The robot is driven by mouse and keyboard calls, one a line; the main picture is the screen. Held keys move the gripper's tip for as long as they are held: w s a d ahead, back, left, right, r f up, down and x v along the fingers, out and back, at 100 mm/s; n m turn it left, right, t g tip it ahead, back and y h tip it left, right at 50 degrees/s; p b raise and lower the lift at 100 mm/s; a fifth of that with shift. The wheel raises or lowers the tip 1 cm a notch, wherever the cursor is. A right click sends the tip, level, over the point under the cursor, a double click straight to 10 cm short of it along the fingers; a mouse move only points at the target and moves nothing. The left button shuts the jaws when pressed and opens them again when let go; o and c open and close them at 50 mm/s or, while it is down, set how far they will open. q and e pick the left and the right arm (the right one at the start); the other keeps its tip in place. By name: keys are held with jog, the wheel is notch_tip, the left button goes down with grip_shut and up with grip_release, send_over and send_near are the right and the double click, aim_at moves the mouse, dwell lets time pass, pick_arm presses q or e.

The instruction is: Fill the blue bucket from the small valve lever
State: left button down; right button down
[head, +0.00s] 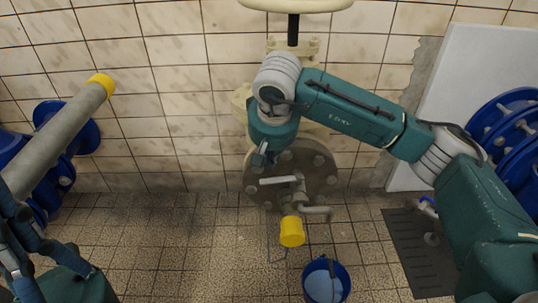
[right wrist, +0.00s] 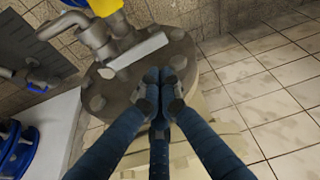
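The blue bucket (head: 310,287) stands upright on the floor, with a light blue surface inside; I cannot tell whether it is water. My right gripper (head: 260,155) is just above the lever's left end. In the right wrist view its fingertips (right wrist: 160,78) are together, close to the lever, with nothing visible between them. My left gripper (head: 22,235) is at the lower left, partly cut off.
A grey pipe with a yellow end (head: 65,130) rises at the left near blue flanges. A pale handwheel (head: 295,4) is above the valve. A white panel (head: 455,90), blue flanges (head: 510,125) and a floor grate (head: 418,255) are at the right.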

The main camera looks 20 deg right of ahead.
aim_at(269, 179)
jog(key=shift+b+x, duration=0.5)
jog(key=shift+x, duration=1.7)
jog(key=shift+s+a+n+y, duration=0.15)
jog(key=shift+s+n, duration=0.2)
jog(key=shift+s, duration=0.1)
jog(key=shift+s+a+n+y, duration=0.1)
jog(key=shift+s+n+y, duration=0.05)
jog(key=shift+s+n, duration=0.25)
